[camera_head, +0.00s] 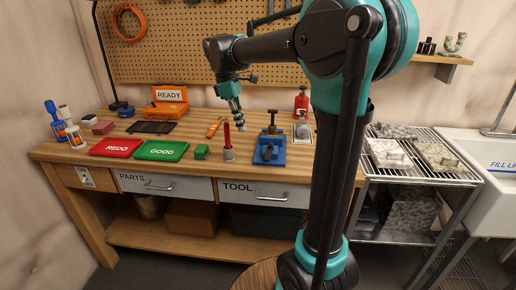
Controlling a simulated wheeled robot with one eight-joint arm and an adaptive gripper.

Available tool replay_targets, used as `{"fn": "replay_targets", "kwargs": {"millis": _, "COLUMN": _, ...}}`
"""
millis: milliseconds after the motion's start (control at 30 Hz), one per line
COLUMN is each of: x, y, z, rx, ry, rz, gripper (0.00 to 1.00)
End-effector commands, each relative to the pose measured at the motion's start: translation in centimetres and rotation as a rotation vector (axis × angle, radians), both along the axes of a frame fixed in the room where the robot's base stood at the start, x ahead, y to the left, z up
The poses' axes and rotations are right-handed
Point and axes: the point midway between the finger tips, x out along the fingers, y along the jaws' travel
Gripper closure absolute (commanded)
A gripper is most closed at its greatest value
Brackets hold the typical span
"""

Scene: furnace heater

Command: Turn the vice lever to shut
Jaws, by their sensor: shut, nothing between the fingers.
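The blue vice (269,152) stands near the front edge of the wooden workbench (190,172), right of the middle. A dark upright part with a knob (272,127) rises from the vice; I cannot tell at this size whether it is the lever, or how the lever is turned. My gripper (241,127) points down over the bench, to the left of the vice and a little behind it. It looks shut and empty, apart from the vice.
A red pen in a grey holder (229,155) and a green block (202,152) stand left of the vice. Green GOOD (160,150) and red REDO (115,147) mats lie farther left. A red-topped item (301,103) stands behind right.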

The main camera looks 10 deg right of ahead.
Motion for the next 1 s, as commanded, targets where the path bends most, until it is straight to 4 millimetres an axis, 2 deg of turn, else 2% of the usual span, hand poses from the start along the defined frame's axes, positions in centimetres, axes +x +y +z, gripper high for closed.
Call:
{"fn": "replay_targets", "kwargs": {"millis": 167, "x": -0.1, "y": -0.2, "z": -1.3, "rx": -0.001, "ry": 0.005, "rz": 0.016, "gripper": 1.0}}
{"fn": "replay_targets", "kwargs": {"millis": 267, "x": -0.2, "y": -0.6, "z": -2.8, "rx": -0.001, "ry": 0.004, "rz": 0.015, "gripper": 1.0}}
{"fn": "replay_targets", "kwargs": {"millis": 633, "x": -0.9, "y": -2.2, "z": -9.7, "rx": -0.001, "ry": 0.004, "rz": 0.013, "gripper": 1.0}}
{"fn": "replay_targets", "kwargs": {"millis": 800, "x": -1.8, "y": -4.5, "z": -9.7, "rx": 0.0, "ry": 0.004, "rz": 0.01, "gripper": 1.0}}
{"fn": "replay_targets", "kwargs": {"millis": 1000, "x": -2.3, "y": -5.8, "z": -9.7, "rx": -0.001, "ry": 0.004, "rz": 0.013, "gripper": 1.0}}
